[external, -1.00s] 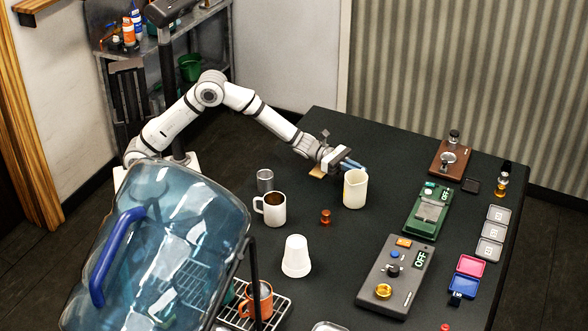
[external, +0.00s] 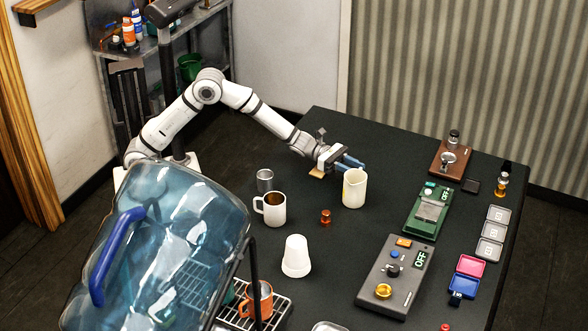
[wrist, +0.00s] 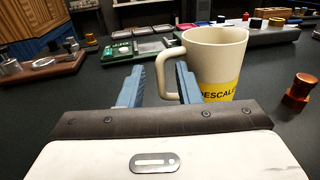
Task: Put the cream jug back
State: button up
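The cream jug (external: 354,190) stands upright on the dark table, right beside my gripper. In the wrist view the jug (wrist: 222,62) shows a yellow label reading "DESCAL…", partly cut off by the right finger and my gripper body. Its handle (wrist: 164,70) points left, toward the space between my blue fingers. My gripper (external: 351,163) is open at about the height of the jug's upper part. In the wrist view the fingers (wrist: 157,85) are wide apart, the right one close to the handle and jug wall. I cannot tell whether they touch.
A white mug (external: 272,210), a metal cup (external: 265,180), an upturned white cup (external: 296,257) and a small copper piece (external: 326,217) stand left of and in front of the jug. A green scale (external: 428,212) and a grey panel (external: 396,275) lie to the right.

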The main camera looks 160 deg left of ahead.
jog(key=b+v, duration=0.1)
jog(key=v, duration=0.9)
jog(key=shift+s+d, duration=0.2)
jog(key=shift+s, duration=0.1)
